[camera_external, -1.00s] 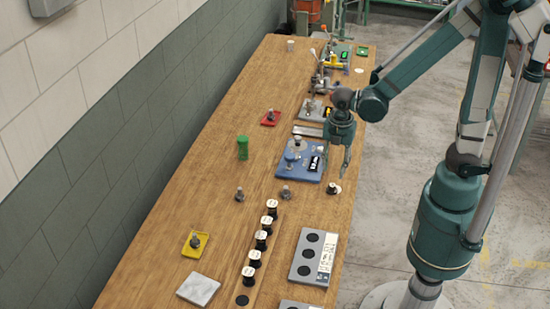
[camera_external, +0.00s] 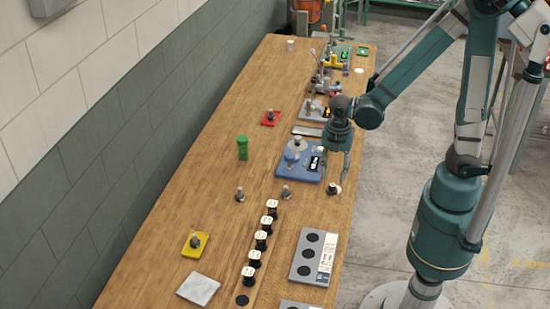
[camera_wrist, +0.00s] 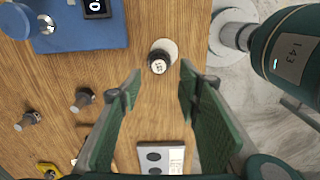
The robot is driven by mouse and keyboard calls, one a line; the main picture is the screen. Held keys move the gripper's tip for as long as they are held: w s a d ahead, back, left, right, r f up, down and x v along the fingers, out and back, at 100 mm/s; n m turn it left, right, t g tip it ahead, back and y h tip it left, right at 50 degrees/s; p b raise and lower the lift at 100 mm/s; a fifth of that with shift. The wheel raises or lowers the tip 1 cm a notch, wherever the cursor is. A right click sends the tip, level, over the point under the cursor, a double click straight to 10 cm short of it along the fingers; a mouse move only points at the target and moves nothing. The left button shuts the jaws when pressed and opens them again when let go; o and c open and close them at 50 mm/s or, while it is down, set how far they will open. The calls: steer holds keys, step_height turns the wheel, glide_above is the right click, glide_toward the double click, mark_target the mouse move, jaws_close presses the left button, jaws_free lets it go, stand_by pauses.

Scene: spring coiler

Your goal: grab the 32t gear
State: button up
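A small dark piece with a white-marked top and a pale round disc (camera_external: 334,188) stands near the right edge of the bench. In the wrist view the dark piece (camera_wrist: 158,66) shows ahead of my fingers, with the pale disc partly behind it. Its marking is too small to read surely, so I cannot confirm that it is the 32t gear. My gripper (camera_external: 336,172) is above and just behind this piece in the external view. In the wrist view my gripper (camera_wrist: 158,82) has its two green fingers apart, with nothing held between them.
A blue station (camera_external: 290,170) with a small display stands left of my gripper. Two grey pegged pieces (camera_external: 286,192) (camera_external: 239,194) stand nearby. A row of black spools (camera_external: 261,240) and a grey plate with dark round spots (camera_external: 300,272) lie nearer the camera.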

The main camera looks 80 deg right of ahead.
mark_target(332, 185)
steer(key=shift+f, duration=0.35)
steer(key=shift+d+f+b, duration=0.1)
steer(key=shift+f+b, duration=0.4)
steer(key=shift+f, duration=2.1)
steer(key=shift+c, duration=0.7)
steer(key=c, duration=0.9)
